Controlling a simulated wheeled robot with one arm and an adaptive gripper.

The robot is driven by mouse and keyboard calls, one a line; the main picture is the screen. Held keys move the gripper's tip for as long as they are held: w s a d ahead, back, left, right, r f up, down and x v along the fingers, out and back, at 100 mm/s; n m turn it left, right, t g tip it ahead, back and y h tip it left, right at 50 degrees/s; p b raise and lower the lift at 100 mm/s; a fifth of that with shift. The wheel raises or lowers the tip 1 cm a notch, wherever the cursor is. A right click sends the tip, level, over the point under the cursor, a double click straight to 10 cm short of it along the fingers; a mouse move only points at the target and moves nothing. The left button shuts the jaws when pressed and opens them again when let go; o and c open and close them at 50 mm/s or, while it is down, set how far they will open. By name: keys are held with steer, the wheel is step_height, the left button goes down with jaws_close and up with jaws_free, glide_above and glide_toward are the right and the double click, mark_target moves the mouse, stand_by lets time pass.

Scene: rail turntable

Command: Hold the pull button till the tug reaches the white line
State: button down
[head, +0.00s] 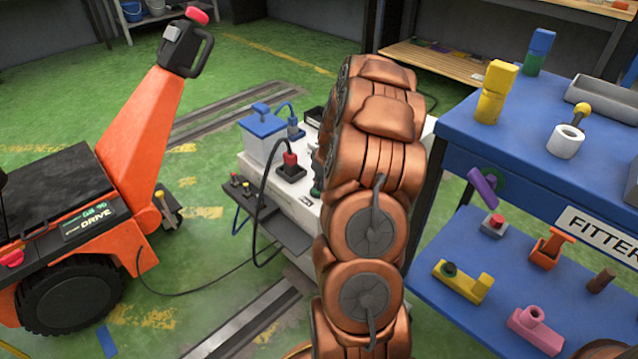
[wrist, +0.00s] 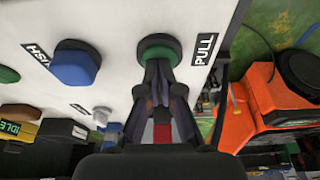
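In the wrist view a green button (wrist: 158,54) with a black collar sits on a white panel, beside a label reading PULL (wrist: 204,49). My gripper (wrist: 158,72) is shut, its dark fingertips together at the lower edge of this button. They appear to touch it; I cannot tell if it is pressed in. The orange tug (head: 150,120) stands at the left in the head view, its screen (head: 88,222) reading DRIVE. Its orange body (wrist: 265,98) also shows in the wrist view. I cannot make out a white line.
A blue button (wrist: 75,66) sits left of the green one, beside a partly readable label. A small screen (wrist: 20,130) reads IDLE. The white console (head: 262,178) has cables reaching the floor. A blue fitter's bench (head: 470,130) with loose parts stands right. Rails (head: 235,112) cross the green floor.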

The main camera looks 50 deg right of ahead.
steer(key=shift+s+a+f, duration=0.2)
steer(key=shift+f, duration=0.2)
steer(key=shift+s+a+f, duration=0.2)
steer(key=shift+f, duration=0.15)
steer(key=shift+r, duration=0.45)
steer(key=w+p+v, duration=0.2)
steer(key=p+v, duration=0.1)
steer(key=v, duration=1.1)
steer(key=shift+d+r+p, duration=0.3)
steer(key=shift+d+r, duration=0.05)
steer(key=shift+d, duration=0.1)
steer(key=shift+r, duration=0.1)
steer(key=s+a+r+n+g+y+p, duration=0.1)
steer(key=s+a+r+p, duration=0.1)
steer(key=a+r+p, duration=0.7)
steer(key=s+a+r+g+p, duration=0.1)
steer(key=s+a+r+p, duration=0.3)
steer(key=a+r, duration=0.9)
steer(key=s+a+r+g+p, duration=0.1)
steer(key=s+a+r+p, duration=0.6)
steer(key=s, duration=0.3)
steer(key=s+a+r+g+p, duration=0.2)
steer(key=s+a+r+p, duration=0.5)
steer(key=s, duration=0.4)
steer(key=shift+a+m+h+p, duration=0.4)
steer(key=shift+a+p, duration=0.3)
steer(key=shift+p, duration=0.55)
